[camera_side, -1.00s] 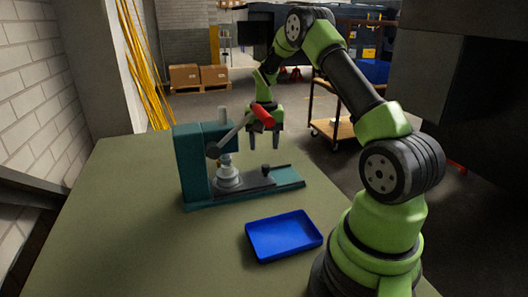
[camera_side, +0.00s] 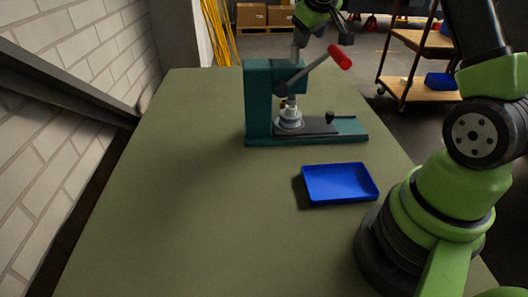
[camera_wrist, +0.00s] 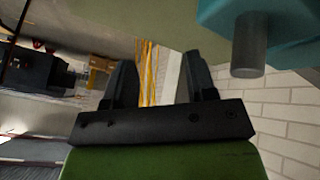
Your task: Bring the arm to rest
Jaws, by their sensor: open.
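My gripper (camera_side: 323,30) is at the top edge of the side view, above and behind the press, and part of it is cut off. In the wrist view its two dark fingers (camera_wrist: 158,64) stand apart with nothing between them. The teal arbor press (camera_side: 259,98) stands on the table with its red-handled lever (camera_side: 339,57) pointing up to the right. A grey cylinder (camera_wrist: 248,45) on the teal press body shows at the upper right of the wrist view, apart from the fingers.
An empty-looking blue tray (camera_side: 340,182) lies on the green table (camera_side: 190,190), in front of the press. The table's left and front areas are clear. A brick wall (camera_side: 60,170) is on the left, and a wheeled cart (camera_side: 418,85) stands behind on the right.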

